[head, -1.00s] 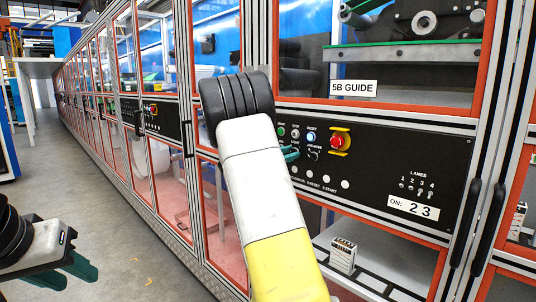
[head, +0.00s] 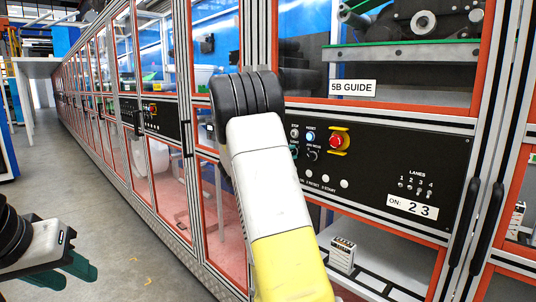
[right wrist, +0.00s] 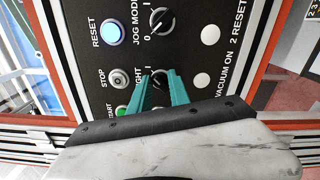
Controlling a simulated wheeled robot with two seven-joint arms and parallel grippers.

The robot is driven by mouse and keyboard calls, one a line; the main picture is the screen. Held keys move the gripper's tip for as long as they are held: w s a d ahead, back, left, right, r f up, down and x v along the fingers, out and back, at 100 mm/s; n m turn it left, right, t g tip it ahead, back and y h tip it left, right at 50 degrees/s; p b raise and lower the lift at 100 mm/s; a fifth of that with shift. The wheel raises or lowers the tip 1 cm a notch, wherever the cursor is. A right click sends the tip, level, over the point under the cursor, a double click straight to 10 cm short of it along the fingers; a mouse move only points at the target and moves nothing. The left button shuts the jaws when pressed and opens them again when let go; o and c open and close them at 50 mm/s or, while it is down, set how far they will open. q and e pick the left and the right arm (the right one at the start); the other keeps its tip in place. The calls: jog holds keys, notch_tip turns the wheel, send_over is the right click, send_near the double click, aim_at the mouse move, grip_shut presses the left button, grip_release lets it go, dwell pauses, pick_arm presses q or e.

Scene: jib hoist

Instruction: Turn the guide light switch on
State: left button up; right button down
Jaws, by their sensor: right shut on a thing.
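The guide light switch (right wrist: 160,77) is a black rotary knob on the black panel. Its label is partly covered and reads "GHT" in the right wrist view. The teal fingers of my right gripper (right wrist: 157,92) are on either side of this knob, shut on it. The knob's pointer is mostly hidden, so I cannot tell its setting. In the head view my right arm hides most of the right gripper; a bit of teal shows at the panel. My left gripper (head: 70,273) hangs at the lower left, its teal fingers apart and empty, away from the panel.
Around the knob are a lit RESET button (right wrist: 113,33), a STOP button (right wrist: 119,77), a green START button (right wrist: 122,111) and the JOG MODE knob (right wrist: 161,20). A red emergency stop (head: 337,141) and the "5B GUIDE" sign (head: 352,88) are to the right. Floor at left is clear.

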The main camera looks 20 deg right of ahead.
jog(key=shift+a+f+m, duration=0.1)
jog(key=shift+f+m, duration=0.1)
jog(key=shift+m, duration=0.45)
jog(key=shift+f+m, duration=0.15)
jog(key=shift+m, duration=0.5)
jog(key=shift+a, duration=0.1)
jog(key=c, duration=1.2)
grip_release()
jog(key=shift+w, duration=0.2)
jog(key=shift+s+r, duration=0.1)
jog(key=shift+r, duration=0.05)
jog(key=v, duration=0.7)
jog(key=shift+s+a, duration=0.15)
jog(key=shift+a, duration=0.15)
